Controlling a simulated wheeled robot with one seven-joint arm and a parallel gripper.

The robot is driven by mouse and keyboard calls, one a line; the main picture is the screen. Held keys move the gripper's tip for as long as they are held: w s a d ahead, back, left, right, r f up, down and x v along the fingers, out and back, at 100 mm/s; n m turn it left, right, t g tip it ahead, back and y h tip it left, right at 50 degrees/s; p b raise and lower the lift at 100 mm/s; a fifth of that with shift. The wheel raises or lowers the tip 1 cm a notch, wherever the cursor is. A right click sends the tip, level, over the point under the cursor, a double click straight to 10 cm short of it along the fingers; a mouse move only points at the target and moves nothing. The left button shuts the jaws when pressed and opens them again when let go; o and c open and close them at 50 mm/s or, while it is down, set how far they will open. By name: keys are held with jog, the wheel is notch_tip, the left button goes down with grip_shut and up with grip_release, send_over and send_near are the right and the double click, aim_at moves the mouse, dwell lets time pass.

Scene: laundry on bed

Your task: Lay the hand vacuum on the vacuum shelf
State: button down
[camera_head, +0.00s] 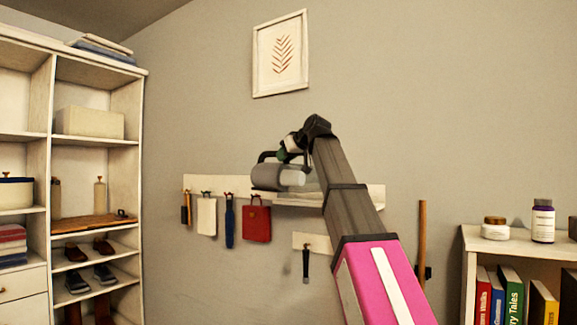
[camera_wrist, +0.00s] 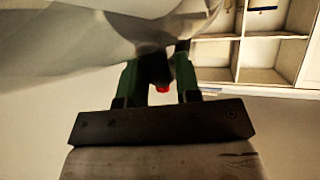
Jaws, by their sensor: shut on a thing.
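The hand vacuum (camera_head: 268,178) has a grey rounded body, a paler end at right and a dark handle loop on top. My gripper (camera_head: 283,154), with green fingers, is shut on its handle from above right. In the wrist view the vacuum (camera_wrist: 75,45) fills the upper left as a large pale blur between and beyond my gripper's fingers (camera_wrist: 159,65). The white vacuum shelf (camera_head: 312,190) juts from a wall board just right of and behind the vacuum. The vacuum overlaps its left part in the picture; I cannot tell whether they touch.
Hooks on the wall board (camera_head: 190,182) hold a white cloth (camera_head: 207,216), a blue item (camera_head: 230,222) and a red bag (camera_head: 257,222) below the vacuum. A tall white shelving unit (camera_head: 144,110) stands left. A low bookcase (camera_head: 466,245) with jars stands right. The wall above is clear except for a picture (camera_head: 280,55).

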jog(key=w+d+f, duration=0.2)
jog(key=w+d, duration=0.3)
jog(key=w, duration=0.3)
jog(key=w+d+f, duration=0.2)
jog(key=w+d, duration=0.4)
jog(key=w, duration=0.2)
jog(key=shift+w+f, duration=0.2)
jog(key=shift+w, duration=0.05)
dwell(1.7)
jog(key=c, duration=0.7)
grip_release()
jog(key=shift+f, duration=0.15)
jog(key=shift+c, duration=0.2)
jog(key=shift+d, duration=0.1)
